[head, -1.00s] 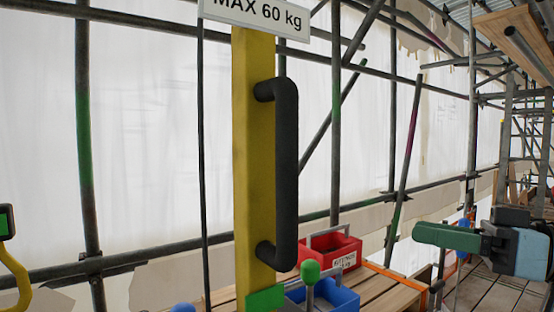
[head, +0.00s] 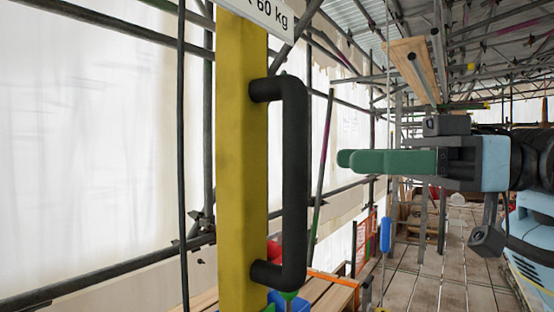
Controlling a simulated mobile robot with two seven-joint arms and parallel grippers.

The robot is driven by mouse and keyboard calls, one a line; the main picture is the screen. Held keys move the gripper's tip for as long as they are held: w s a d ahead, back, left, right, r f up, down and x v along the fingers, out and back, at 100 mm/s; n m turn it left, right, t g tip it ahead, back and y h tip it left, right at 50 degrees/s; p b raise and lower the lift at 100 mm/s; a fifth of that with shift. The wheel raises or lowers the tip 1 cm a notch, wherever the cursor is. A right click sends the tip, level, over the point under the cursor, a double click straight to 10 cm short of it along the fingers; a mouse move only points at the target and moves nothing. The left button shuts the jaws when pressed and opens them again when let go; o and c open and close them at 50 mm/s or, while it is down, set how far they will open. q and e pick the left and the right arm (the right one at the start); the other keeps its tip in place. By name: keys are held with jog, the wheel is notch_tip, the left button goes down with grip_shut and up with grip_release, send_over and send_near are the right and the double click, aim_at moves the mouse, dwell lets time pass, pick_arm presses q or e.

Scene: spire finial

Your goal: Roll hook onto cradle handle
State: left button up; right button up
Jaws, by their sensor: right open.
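A black D-shaped handle (head: 294,185) stands upright on a yellow post (head: 240,160) in the middle of the head view. I cannot tell whether it is the cradle handle. My right gripper (head: 350,161) comes in from the right with green fingers pointing left at the handle. It is open and empty, with a visible gap in the picture between its fingertips and the handle bar. The fingers overlap in this view, so their spacing is hard to see. I see no hook that I can make out. My left gripper is not in view.
A white weight-limit sign (head: 265,12) tops the post. A red container (head: 273,250) and a blue one (head: 292,303) are partly hidden low behind the handle. A blue object (head: 385,234) hangs below my right gripper. Scaffold poles and a plank walkway (head: 420,285) lie beyond.

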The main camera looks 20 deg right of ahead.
jog(key=p+x, duration=0.1)
jog(key=x, duration=0.6)
jog(key=shift+a, duration=0.25)
jog(key=shift+w, duration=0.1)
grip_shut()
